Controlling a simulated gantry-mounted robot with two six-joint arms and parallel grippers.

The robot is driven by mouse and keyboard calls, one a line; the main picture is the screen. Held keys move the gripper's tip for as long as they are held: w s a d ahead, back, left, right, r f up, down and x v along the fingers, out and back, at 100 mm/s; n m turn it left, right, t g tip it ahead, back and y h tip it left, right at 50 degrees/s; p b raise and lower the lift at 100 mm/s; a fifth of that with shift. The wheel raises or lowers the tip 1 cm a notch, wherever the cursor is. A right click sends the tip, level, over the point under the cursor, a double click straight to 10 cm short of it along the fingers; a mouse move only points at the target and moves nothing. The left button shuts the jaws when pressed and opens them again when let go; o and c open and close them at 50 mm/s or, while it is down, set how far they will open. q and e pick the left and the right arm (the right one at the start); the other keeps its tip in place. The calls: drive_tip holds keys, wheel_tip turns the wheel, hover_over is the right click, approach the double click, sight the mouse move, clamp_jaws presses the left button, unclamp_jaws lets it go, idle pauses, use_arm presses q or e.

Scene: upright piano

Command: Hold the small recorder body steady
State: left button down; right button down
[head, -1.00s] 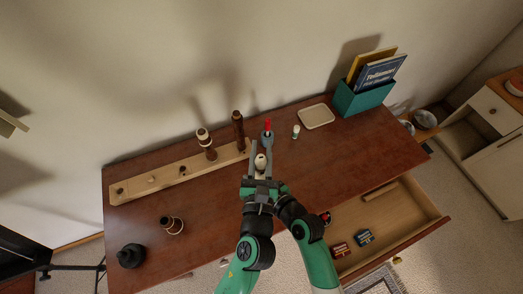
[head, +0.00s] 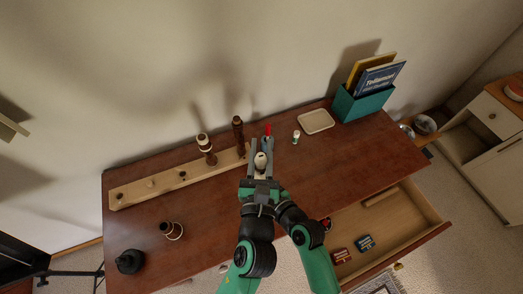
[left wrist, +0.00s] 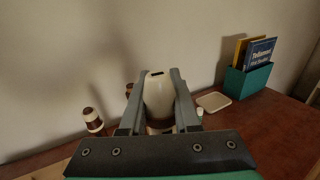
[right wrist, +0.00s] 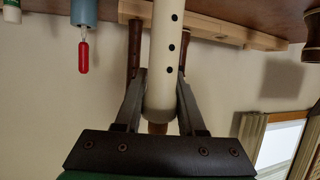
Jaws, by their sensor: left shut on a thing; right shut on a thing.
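In the right wrist view my right gripper (right wrist: 158,85) is shut around a cream tube with several dark holes (right wrist: 166,50), the small recorder body. A brown part (right wrist: 158,128) shows at its lower end in that picture. My right fingers are hidden in the head view. I cannot tell whether the two cream pieces are joined.
A pale wooden stand (head: 150,184) holds two upright brown pieces. A red-tipped tool (head: 267,129) is close behind my left fingers. A cream tray (head: 316,121), small white bottle (head: 296,136) and teal book box (head: 362,104) are right. An open drawer (head: 425,205) juts out front right.

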use_arm(q)
drive_tip(key=shift+r, duration=0.1)
wheel_tip(320, 180, up, 6)
drive_tip(key=shift+f, duration=0.1)
idle(0.5)
use_arm(e)
drive_tip(key=shift+c, duration=2.1)
unclamp_jaws()
drive_tip(key=v, duration=0.7)
drive_tip(key=shift+s+d, duration=0.15)
drive_tip(key=shift+d, duration=0.05)
